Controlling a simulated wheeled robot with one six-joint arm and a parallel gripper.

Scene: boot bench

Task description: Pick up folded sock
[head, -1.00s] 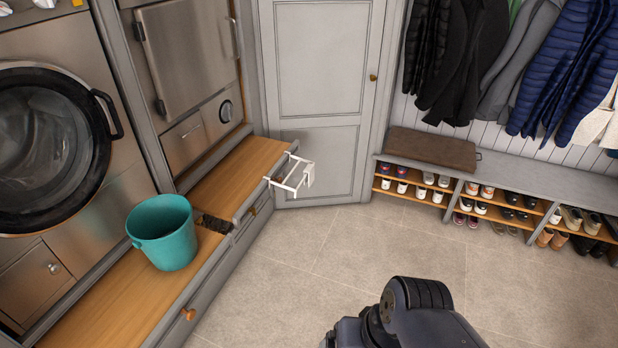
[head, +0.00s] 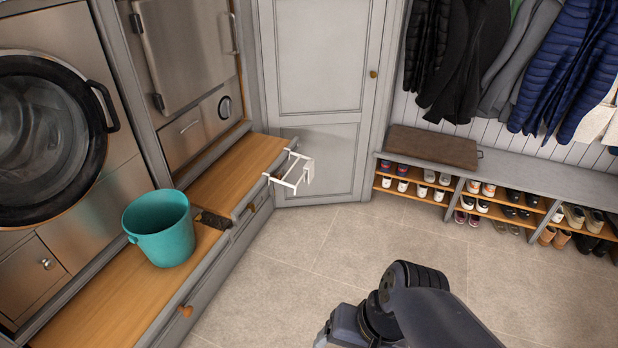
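I cannot make out a folded sock for certain. A small dark, flat item (head: 211,219) lies on the wooden bench top (head: 100,290), just right of the teal bucket. It is too small to tell whether it is a sock or something else. The dark part of my own arm shows at the bottom right, over the floor. My gripper is not in view, so whether it is open or shut is hidden.
The teal bucket (head: 162,230) stands on the bench. A white rack (head: 294,172) juts from the bench's far end. A shoe rack (head: 500,200) with a brown cushion (head: 432,147) lines the right wall under hanging coats. The tiled floor (head: 330,250) between is clear.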

